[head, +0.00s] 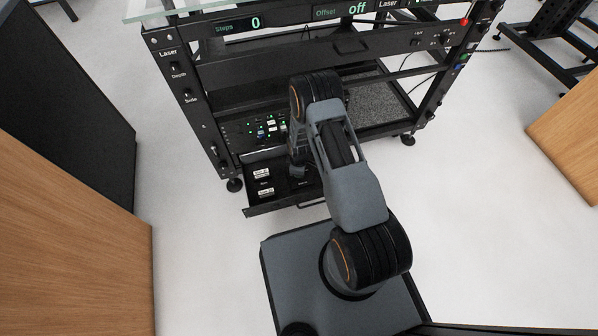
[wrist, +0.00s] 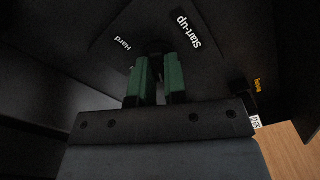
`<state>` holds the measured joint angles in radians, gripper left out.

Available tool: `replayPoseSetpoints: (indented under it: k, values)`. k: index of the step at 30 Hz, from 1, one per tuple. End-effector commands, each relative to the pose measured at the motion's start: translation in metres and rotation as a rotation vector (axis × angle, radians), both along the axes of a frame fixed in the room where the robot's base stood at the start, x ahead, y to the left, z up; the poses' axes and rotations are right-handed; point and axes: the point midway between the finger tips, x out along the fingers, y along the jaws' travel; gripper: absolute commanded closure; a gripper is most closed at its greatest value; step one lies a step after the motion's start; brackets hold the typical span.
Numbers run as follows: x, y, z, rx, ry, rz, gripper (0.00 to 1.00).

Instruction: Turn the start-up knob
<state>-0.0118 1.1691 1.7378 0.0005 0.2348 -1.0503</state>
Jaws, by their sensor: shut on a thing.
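In the wrist view, my gripper (wrist: 156,75) has green finger pads that are closed around a small dark knob (wrist: 158,47). The knob sits on a black panel (wrist: 215,60) with the white labels "Start-up" to the right and "Hard" to the left. Most of the knob is hidden in shadow between the fingertips, so its pointer direction cannot be read. In the head view, my arm reaches down in front of the black rack (head: 215,100), and its end is near the pulled-out drawer at the rack's bottom; the knob is not clear there.
The open drawer (head: 265,207) holds small white labels. Above it is a panel with green lights (head: 245,130). Displays read Steps "0" (head: 255,22) and Offset "off" (head: 357,8). Wooden cabinets stand at the left (head: 75,235) and right (head: 575,140). Pale floor (head: 480,220) lies free at right.

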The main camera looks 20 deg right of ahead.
Motion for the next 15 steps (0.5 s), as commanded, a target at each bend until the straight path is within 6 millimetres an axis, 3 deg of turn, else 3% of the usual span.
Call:
replayPoseSetpoints:
  k: [2,3,10,15]
  values:
    - [0.0000,0.0008,0.0001,0.000,0.000,0.006,1.00]
    - [0.0000,0.0008,0.0001,0.000,0.000,0.006,0.86]
    - [0.0000,-0.0001,0.0001,0.000,0.000,0.002,0.64]
    - [0.0001,-0.0007,0.0000,0.000,0.000,0.000,0.62]
